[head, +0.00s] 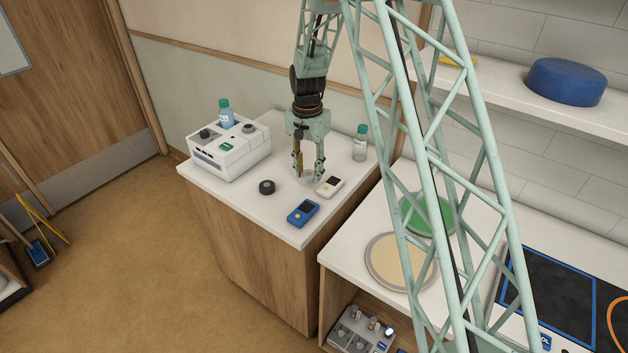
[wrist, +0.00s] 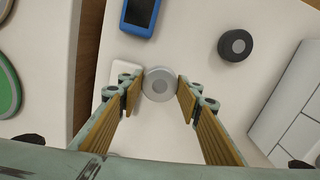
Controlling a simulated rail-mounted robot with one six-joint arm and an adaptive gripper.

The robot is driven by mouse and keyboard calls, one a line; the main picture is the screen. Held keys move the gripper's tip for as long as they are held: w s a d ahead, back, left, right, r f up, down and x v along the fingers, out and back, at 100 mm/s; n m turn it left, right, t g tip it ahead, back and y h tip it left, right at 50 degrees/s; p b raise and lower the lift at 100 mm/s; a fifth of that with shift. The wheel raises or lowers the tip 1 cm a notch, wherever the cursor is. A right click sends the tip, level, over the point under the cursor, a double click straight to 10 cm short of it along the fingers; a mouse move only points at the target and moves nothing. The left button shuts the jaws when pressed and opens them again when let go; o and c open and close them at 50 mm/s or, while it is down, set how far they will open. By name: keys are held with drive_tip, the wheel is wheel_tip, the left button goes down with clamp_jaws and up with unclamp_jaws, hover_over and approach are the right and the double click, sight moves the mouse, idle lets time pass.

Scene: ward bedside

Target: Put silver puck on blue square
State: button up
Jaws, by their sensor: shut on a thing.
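The silver puck (wrist: 159,84) is a small round grey disc between my fingertips in the wrist view. In the head view the puck (head: 308,178) shows faintly at the fingertips, on or close to the white bedside top. My gripper (head: 308,174) points down and is shut on the puck; the wrist view shows the gripper (wrist: 158,92) with a pad at each side of it.
Close to the gripper are a white meter (head: 329,186), a blue meter (head: 302,212) and a black puck (head: 266,187). A white machine (head: 229,150) and a bottle (head: 360,143) stand behind. Round cream (head: 398,262) and green (head: 428,215) pads lie on the right counter.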

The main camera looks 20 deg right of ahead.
drive_tip(key=w+a+n+b, duration=0.1)
drive_tip(key=w+n, duration=0.1)
drive_tip(key=w+a+n+b, duration=0.1)
drive_tip(key=w+n+b, duration=0.1)
drive_tip(key=w+a+n+b, duration=0.1)
drive_tip(key=w+n+b, duration=0.1)
drive_tip(key=w, duration=0.1)
drive_tip(key=shift+f+n, duration=0.4)
drive_tip(key=shift+w+a+r+n+b, duration=0.2)
drive_tip(key=shift+w+n+b, duration=0.15)
drive_tip(key=shift+n, duration=0.2)
drive_tip(key=shift+w+a+r+n+b, duration=0.1)
drive_tip(key=shift+w+a+n+b, duration=0.15)
drive_tip(key=shift+w+n, duration=0.25)
drive_tip(key=shift+s+d+f, duration=0.1)
drive_tip(key=shift+s+d, duration=0.05)
drive_tip(key=shift+s, duration=0.1)
